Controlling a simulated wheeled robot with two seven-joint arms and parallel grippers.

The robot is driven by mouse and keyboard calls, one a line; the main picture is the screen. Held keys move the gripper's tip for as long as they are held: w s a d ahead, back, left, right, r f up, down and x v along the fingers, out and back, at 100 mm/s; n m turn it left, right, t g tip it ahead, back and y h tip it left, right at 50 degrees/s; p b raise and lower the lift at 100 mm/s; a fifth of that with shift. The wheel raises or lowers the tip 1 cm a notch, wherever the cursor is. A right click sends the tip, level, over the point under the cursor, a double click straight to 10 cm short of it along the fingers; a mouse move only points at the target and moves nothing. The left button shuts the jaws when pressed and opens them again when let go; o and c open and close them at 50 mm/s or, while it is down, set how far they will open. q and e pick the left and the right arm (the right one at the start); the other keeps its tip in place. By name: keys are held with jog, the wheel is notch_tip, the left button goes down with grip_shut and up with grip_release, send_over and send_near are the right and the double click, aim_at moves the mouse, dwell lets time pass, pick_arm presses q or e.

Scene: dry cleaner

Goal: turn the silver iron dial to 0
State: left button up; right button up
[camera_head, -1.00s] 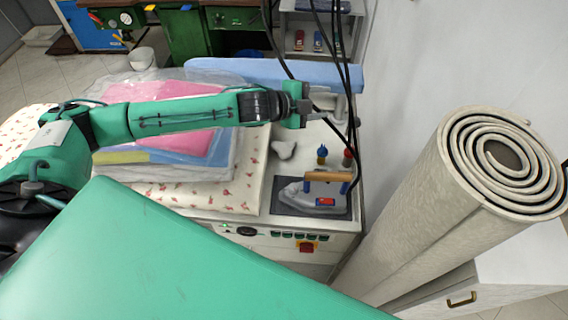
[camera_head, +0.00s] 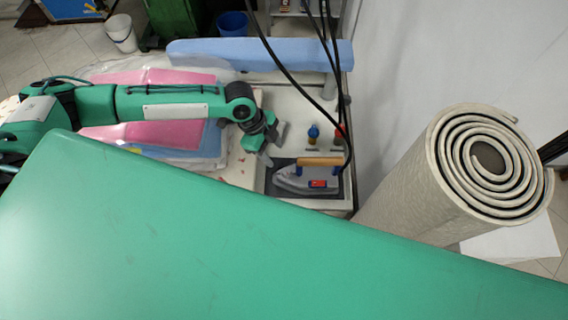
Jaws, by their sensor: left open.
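The silver iron (camera_head: 291,181) rests on a dark pad (camera_head: 347,190) at the right end of the ironing table. It has a wooden handle (camera_head: 319,161), blue handle posts and a small red and blue part on its side. Its dial is too small to make out for certain, and its setting cannot be read. My left gripper (camera_head: 264,157) points down just left of the iron, close to its tip, empty and apart from it as far as I can see. My right gripper is not in view.
Blue and red knobs (camera_head: 313,132) stand behind the iron. Black cables (camera_head: 297,82) hang down beside it. A blue padded board (camera_head: 260,52) lies behind, with pink bagged clothes (camera_head: 163,133) to the left. A rolled mat (camera_head: 408,180) stands at right. My green body hides the table front.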

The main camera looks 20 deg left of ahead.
aim_at(286, 170)
pick_arm(q)
jog(key=p+x, duration=0.3)
jog(key=x, duration=0.5)
jog(key=shift+d+f, duration=0.2)
jog(key=shift+f, duration=0.15)
jog(key=shift+d+f, duration=0.15)
jog(key=shift+f, duration=0.35)
jog(key=c, duration=1)
jog(key=shift+o, duration=0.2)
